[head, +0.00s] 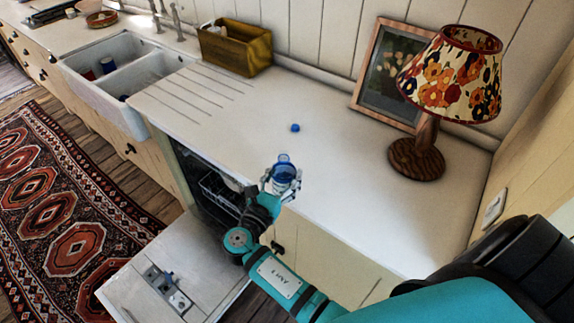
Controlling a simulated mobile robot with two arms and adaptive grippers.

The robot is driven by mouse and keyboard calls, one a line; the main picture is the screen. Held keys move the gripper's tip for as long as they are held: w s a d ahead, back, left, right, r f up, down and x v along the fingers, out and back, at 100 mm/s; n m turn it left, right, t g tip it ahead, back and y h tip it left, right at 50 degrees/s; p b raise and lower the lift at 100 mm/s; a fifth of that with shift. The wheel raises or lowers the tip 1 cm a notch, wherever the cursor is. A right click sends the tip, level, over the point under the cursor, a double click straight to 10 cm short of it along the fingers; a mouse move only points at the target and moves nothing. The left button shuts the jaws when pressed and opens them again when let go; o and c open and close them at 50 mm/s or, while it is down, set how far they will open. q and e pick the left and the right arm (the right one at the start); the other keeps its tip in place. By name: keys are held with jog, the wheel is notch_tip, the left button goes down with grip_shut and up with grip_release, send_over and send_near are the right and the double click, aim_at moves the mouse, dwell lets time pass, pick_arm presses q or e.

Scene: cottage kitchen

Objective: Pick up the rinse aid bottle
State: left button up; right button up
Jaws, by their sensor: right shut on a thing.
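The rinse aid bottle (284,172) is a small clear bottle with blue in it, at the front edge of the white countertop. My right gripper (281,184) is shut on it, with fingers on either side. The bottle looks roughly upright; I cannot tell if its base touches the counter. A small blue cap (295,128) lies apart on the counter behind it. My left gripper does not show.
An open dishwasher (212,190) is below the counter, its door (130,281) folded down. A lamp (417,158) and picture frame (375,75) stand right. A wooden box (234,47) and double sink (118,70) are left.

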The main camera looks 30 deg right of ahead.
jog(key=shift+v, duration=0.9)
jog(key=shift+s+r, duration=0.15)
